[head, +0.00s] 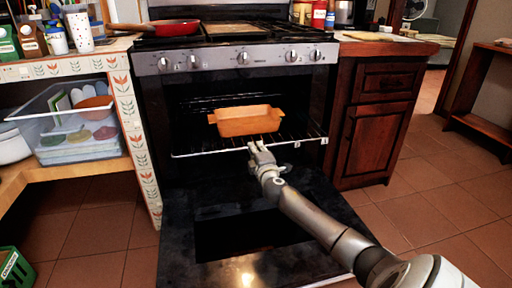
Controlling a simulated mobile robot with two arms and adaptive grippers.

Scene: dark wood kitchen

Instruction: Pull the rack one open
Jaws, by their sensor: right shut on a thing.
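The oven (150,110) stands open, with its dark door (180,235) folded down in front. A wire rack (200,152) with a light front bar sits inside and appears to stick out a little at the front. An orange-brown baking dish (246,121) rests on the rack. My right gripper (260,148) is shut on the rack's front bar, right of its middle and in front of the dish. The fingers hide a short piece of the bar. My left gripper is not in view.
A red pan (172,27) sits on the stove above. A wooden cabinet (372,140) stands close at the right, and a shelf with a clear plastic bin (75,155) at the left. The tiled floor at the right is clear.

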